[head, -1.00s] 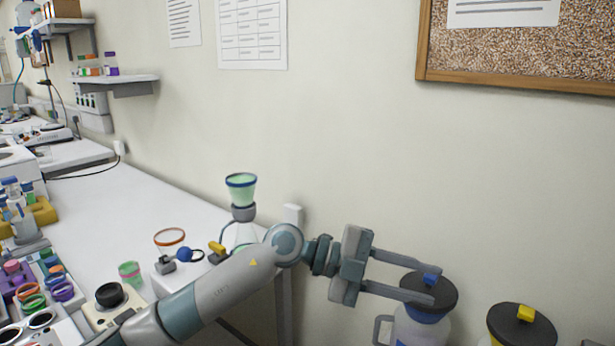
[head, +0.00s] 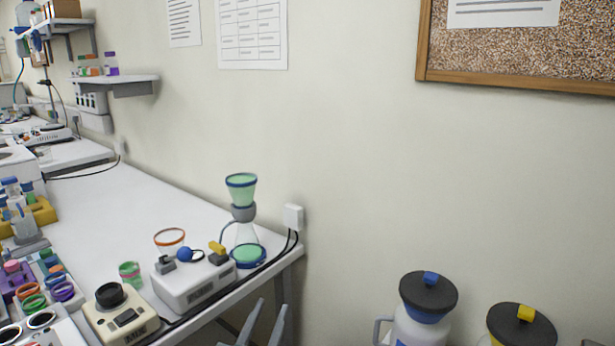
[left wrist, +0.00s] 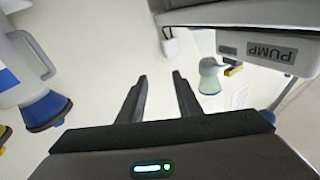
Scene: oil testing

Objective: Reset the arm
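My left gripper (head: 266,324) shows at the bottom of the head view, low beside the right end of the bench. Only its two fingers show there, apart with nothing between them. The left wrist view also shows the left gripper (left wrist: 160,76) open and empty, pointing towards the wall. The rest of my left arm is out of the head view. My right gripper is in neither view.
The white bench (head: 110,215) holds a pump box (head: 192,284) and a filter flask (head: 247,232) near its right end. A blue-capped jug (head: 420,318) and a yellow-capped one (head: 520,328) stand at the lower right. Open floor space lies between bench and jugs.

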